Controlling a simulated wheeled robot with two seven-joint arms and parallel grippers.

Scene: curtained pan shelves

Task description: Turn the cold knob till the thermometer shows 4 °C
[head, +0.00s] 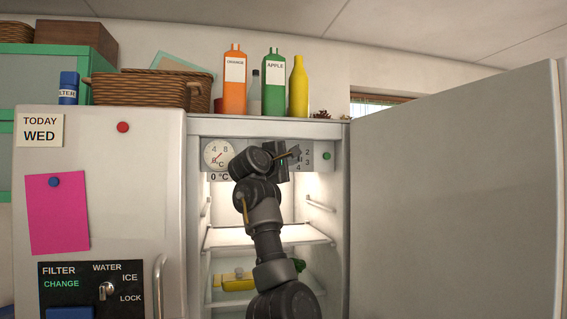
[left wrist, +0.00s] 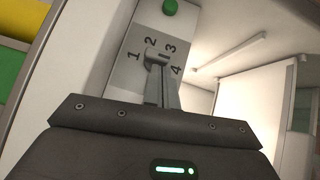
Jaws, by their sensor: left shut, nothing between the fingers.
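The round thermometer dial (head: 218,154) is on the panel at the top of the open fridge, with a plate reading 0 °C (head: 220,177) below it. Its needle is too small to read. The cold knob is hidden behind my gripper in the head view; numbers show to its right. In the left wrist view the knob (left wrist: 156,57) sits amid the numbers 1 to 4. My left gripper (head: 294,153) is shut and empty, its fingertips (left wrist: 164,82) at the knob. I cannot tell whether they touch it. My right gripper is not in view.
The open fridge door (head: 455,190) stands to the right. A lit shelf (head: 222,237) is below the panel. An orange bottle (head: 234,85), a green bottle (head: 273,85) and a yellow bottle (head: 298,88) stand on top. A green button (left wrist: 169,7) is above the numbers.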

